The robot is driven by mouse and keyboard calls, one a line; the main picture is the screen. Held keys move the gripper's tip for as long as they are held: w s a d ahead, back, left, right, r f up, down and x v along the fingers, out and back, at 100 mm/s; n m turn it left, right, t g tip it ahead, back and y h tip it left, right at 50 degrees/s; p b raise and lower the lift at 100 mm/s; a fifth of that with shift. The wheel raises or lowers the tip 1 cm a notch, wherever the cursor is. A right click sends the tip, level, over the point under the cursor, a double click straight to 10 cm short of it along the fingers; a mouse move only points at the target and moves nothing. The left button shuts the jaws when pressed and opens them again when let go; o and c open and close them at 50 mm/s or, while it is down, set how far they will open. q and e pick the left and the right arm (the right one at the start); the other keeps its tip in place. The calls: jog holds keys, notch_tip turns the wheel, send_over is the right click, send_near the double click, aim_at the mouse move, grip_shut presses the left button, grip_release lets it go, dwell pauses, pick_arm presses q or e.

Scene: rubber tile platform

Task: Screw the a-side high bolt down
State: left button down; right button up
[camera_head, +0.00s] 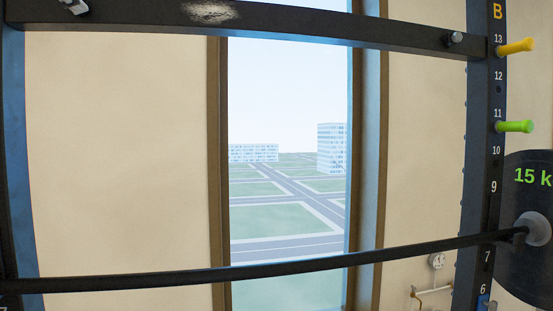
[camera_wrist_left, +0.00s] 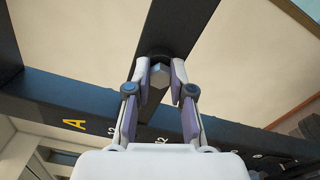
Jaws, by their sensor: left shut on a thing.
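The A-side high bolt (camera_wrist_left: 159,74) has a pale hex head and sits at the joint of the dark crossbar (camera_wrist_left: 185,28) and the A upright (camera_wrist_left: 42,97) in the left wrist view. My left gripper (camera_wrist_left: 160,78) is shut on the bolt head, one finger on each side. In the head view, a small grey-white piece (camera_head: 76,7) shows at the top left on the crossbar; I cannot tell how much is bolt and how much is fingertip. My right gripper is not in view.
The B-side bolt (camera_head: 453,38) sits at the crossbar's right end, by the B upright (camera_head: 484,150). Yellow (camera_head: 517,46) and green (camera_head: 515,126) pegs stick out there. A long bar (camera_head: 270,271) with a 15 k-marked plate (camera_head: 520,250) crosses lower down. Between the bars is open space.

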pick_arm(q)
jog(key=shift+s+r+n, duration=0.1)
jog(key=shift+r+n, duration=0.2)
jog(key=c, duration=1.2)
grip_release()
jog(key=shift+o, duration=1.3)
jog(key=n, duration=0.3)
jog(key=s+n, duration=0.1)
jog(key=n, duration=0.3)
jog(key=n+b, duration=0.1)
jog(key=n, duration=0.2)
jog(key=shift+s+n, duration=0.3)
jog(key=shift+s, duration=0.05)
